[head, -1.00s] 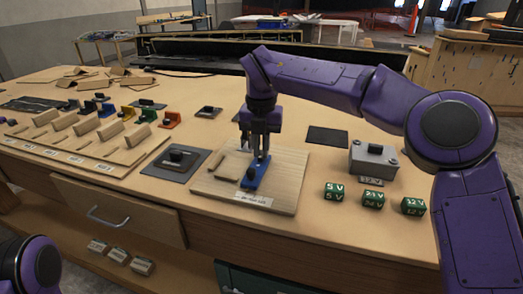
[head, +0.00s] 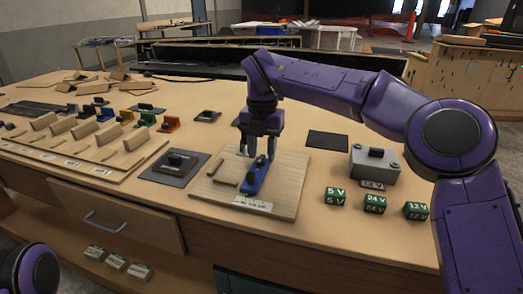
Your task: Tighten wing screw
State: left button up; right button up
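A light wooden board (head: 285,187) lies near the table's front edge with a paper label on it. A blue bracket (head: 251,186) lies on the board, with small dark knob-like parts on it. The wing screw is too small to tell clearly among them. My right gripper (head: 257,155) points down above the far end of the bracket. Its two fingers are apart, and I see nothing held between them. The far end of the bracket is partly hidden by the fingers. My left gripper is out of view; only a purple arm part shows at the lower left.
Left of the board is a grey plate with a black block (head: 176,160). Right are a grey box (head: 373,164) and green voltage blocks (head: 375,204). A rack of wooden and coloured pieces (head: 88,150) fills the left. A flat black pad (head: 327,139) lies behind.

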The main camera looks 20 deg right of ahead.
aim_at(263, 157)
notch_tip(263, 157, up, 10)
jog(key=p, duration=0.2)
jog(key=shift+r+p, duration=0.15)
jog(key=shift+p, duration=0.15)
jog(key=shift+d, duration=0.1)
